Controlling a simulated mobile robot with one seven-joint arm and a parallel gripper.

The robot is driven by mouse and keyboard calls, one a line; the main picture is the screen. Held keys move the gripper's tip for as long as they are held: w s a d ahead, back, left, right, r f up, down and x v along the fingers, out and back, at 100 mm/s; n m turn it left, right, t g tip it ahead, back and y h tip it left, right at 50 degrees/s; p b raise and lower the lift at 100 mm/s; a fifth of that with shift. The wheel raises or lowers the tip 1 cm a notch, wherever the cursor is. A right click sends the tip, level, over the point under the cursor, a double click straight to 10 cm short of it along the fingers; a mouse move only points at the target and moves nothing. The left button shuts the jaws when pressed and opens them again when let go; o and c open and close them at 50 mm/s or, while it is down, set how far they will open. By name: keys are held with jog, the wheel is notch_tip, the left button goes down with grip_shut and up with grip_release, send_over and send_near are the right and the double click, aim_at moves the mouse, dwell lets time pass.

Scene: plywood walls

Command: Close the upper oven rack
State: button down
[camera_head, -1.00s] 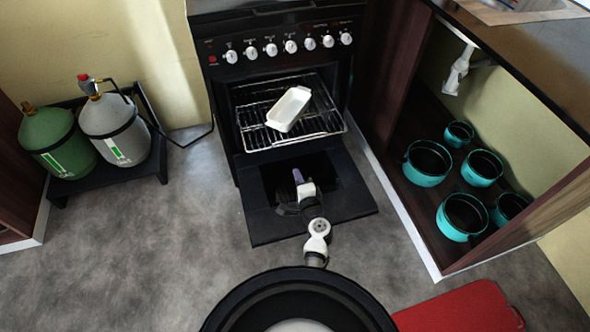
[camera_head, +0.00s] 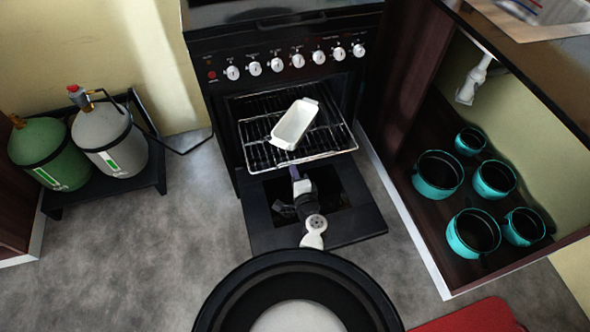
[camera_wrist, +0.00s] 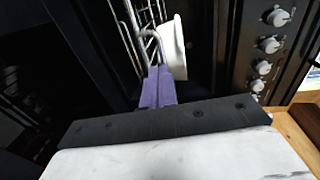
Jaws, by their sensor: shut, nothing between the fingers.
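The upper oven rack (camera_head: 330,143) is a wire rack that sticks out of the open black oven (camera_head: 275,82). A white rectangular dish (camera_head: 294,125) rests on it. My gripper (camera_head: 294,172) is shut and empty, just in front of and close to the rack's front edge, above the lowered oven door (camera_head: 350,222). In the wrist view the purple fingers (camera_wrist: 158,80) lie together beside the rack's bent front wire (camera_wrist: 150,36), and the dish (camera_wrist: 174,50) shows just beyond. I cannot tell whether the fingers touch the wire.
An open cabinet with several teal pots (camera_head: 437,175) stands to the right. Two gas cylinders, green (camera_head: 50,152) and grey (camera_head: 110,140), stand on a black stand at left. A red object (camera_head: 475,318) lies at the bottom right. Grey floor is clear on the left.

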aim_at(275, 120)
jog(key=shift+w+a, duration=0.1)
jog(key=shift+w, duration=0.1)
dwell(0.4)
jog(key=r+b+x, duration=0.1)
jog(key=b+x, duration=0.1)
jog(key=x, duration=0.6)
jog(key=r+b+x, duration=0.1)
jog(key=b+x, duration=0.2)
jog(key=x, duration=0.5)
jog(key=b+x, duration=0.2)
jog(key=x, duration=0.6)
jog(key=shift+w+r+b, duration=0.15)
jog(key=shift+r+b, duration=0.25)
jog(key=shift+r, duration=0.05)
jog(key=shift+w+a+r, duration=0.1)
jog(key=shift+w+r, duration=0.05)
jog(key=shift+w, duration=0.15)
jog(key=shift+r, duration=0.1)
jog(key=shift+w+r, duration=0.1)
